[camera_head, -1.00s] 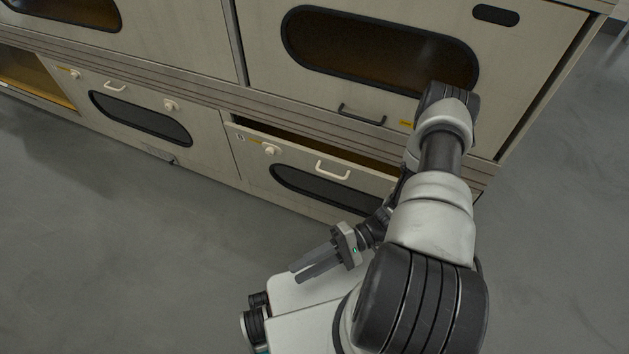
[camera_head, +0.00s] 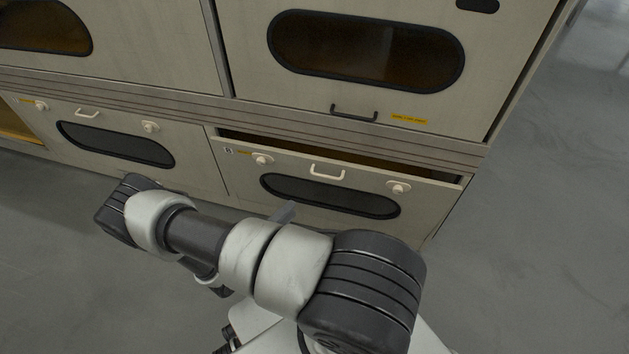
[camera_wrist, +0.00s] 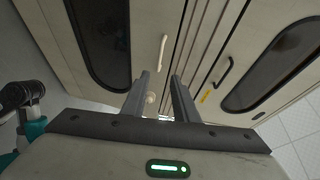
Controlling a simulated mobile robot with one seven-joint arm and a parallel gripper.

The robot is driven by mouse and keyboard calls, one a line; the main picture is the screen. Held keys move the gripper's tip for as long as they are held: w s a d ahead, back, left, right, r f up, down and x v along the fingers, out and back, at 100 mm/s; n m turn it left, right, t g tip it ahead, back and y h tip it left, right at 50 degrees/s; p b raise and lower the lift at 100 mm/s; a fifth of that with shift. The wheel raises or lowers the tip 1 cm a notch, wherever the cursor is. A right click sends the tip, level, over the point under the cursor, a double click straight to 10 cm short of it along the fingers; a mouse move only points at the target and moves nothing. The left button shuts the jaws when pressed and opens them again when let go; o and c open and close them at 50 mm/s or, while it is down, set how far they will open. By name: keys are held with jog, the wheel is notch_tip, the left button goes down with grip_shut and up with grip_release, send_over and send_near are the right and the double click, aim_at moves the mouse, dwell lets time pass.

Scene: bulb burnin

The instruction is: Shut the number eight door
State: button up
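The lower right door (camera_head: 232,176) of the cabinet bears a small number plate at its upper left that looks like an 8 but is too small to read surely. It leans out at the top, leaving a dark gap (camera_head: 290,142) above it. It has a pale handle (camera_head: 327,173), two round knobs and a dark oval window. The door also shows at the left in the wrist view (camera_wrist: 136,28), with its handle (camera_wrist: 163,52). My gripper (camera_wrist: 159,84) is open and empty, pointing towards this door, apart from it. In the head view my arm hides most of the gripper.
A closed upper door (camera_head: 250,75) with a dark handle (camera_head: 354,113) and yellow label is above. Another lower door (camera_head: 190,160) stands to the left, closed. An open yellowish compartment (camera_head: 18,127) is at far left. Grey floor is clear to the right.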

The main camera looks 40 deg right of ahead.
jog(key=b+x, duration=0.2)
jog(key=x, duration=1.5)
jog(key=shift+s+r, duration=0.1)
grip_shut()
jog(key=shift+d, duration=0.1)
dwell(0.6)
